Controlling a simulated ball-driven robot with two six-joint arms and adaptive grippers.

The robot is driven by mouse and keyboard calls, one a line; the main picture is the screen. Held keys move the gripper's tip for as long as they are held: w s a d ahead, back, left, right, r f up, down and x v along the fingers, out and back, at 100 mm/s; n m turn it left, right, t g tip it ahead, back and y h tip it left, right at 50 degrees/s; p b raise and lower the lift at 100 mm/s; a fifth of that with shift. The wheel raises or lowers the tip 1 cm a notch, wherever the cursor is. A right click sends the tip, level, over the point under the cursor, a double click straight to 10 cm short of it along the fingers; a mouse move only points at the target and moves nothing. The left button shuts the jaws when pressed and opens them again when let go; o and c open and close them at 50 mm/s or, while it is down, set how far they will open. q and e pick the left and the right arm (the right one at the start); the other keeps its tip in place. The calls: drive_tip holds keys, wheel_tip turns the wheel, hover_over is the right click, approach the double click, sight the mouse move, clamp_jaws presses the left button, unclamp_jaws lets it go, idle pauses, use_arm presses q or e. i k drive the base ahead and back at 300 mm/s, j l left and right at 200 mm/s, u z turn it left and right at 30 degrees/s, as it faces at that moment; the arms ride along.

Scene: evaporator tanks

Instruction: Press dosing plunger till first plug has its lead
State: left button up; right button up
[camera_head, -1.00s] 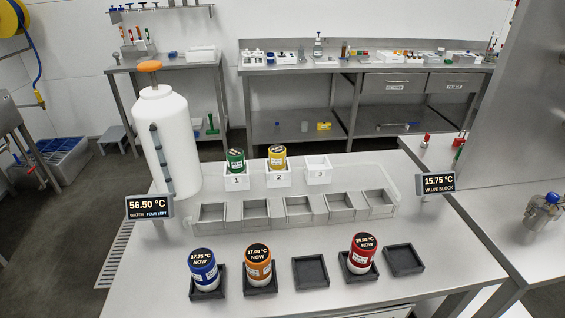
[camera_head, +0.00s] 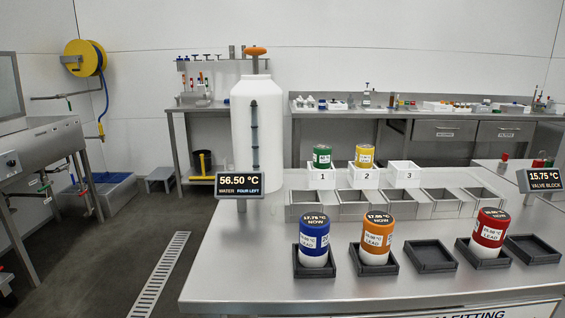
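The dosing plunger is the orange handle (camera_head: 255,51) on top of the white tank (camera_head: 256,125) at the back of the steel table. The tank's display (camera_head: 240,184) reads 56.50 °C, water, four left. A blue plug (camera_head: 314,240), an orange plug (camera_head: 377,240) and a red plug (camera_head: 489,232) stand upright in black trays at the front. The blue and orange tops seem to read 17.75 and 17.00 °C, now; their side labels say lead. A green plug (camera_head: 322,157) stands in slot 1 and a yellow plug (camera_head: 364,156) in slot 2. Neither gripper shows.
Slot 3 (camera_head: 404,175) is empty, as are two black trays (camera_head: 430,256). A row of steel bins (camera_head: 352,203) lies behind the plugs. The valve block display (camera_head: 544,180) reads 15.75 °C. Floor left of the table is open, with a drain grate (camera_head: 160,275).

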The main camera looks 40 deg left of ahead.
sight(255, 52)
drive_tip(key=k+j+z, duration=0.1)
drive_tip(key=k+j, duration=0.2)
drive_tip(key=j, duration=0.2)
drive_tip(key=k+j+z, duration=0.1)
drive_tip(key=k+j, duration=0.2)
drive_tip(key=j, duration=0.2)
drive_tip(key=k+j, duration=0.3)
drive_tip(key=j, duration=0.15)
drive_tip(key=j+z, duration=0.3)
drive_tip(key=j, duration=1.15)
drive_tip(key=i+j, duration=0.2)
drive_tip(key=j, duration=0.15)
drive_tip(key=i+j, duration=0.2)
drive_tip(key=j, duration=0.15)
drive_tip(key=z, duration=0.05)
